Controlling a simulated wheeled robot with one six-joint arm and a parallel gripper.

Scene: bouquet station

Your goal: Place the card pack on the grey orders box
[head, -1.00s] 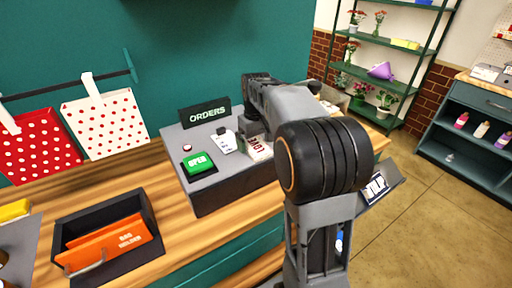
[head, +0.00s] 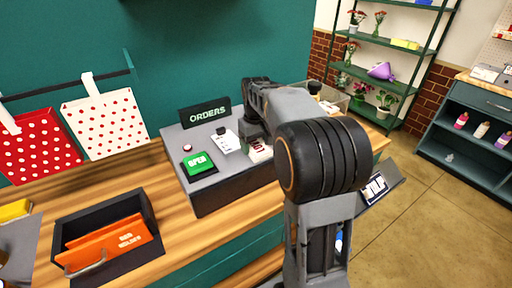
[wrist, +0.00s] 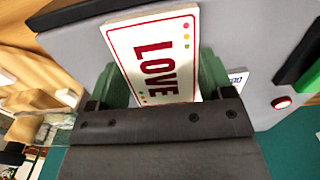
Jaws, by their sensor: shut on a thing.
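The card pack (wrist: 155,58) is white with a red border and the word LOVE. It sits between the green finger pads of my gripper (wrist: 162,82) in the wrist view. In the head view the card pack (head: 259,151) shows partly below my gripper, over the right part of the grey orders box (head: 235,188). The box's grey top (wrist: 240,35) lies behind the card in the wrist view. I cannot tell whether the card touches it. My arm hides the box's right end in the head view.
A black tray with an orange holder (head: 115,243) stands left on the wooden counter (head: 178,224).

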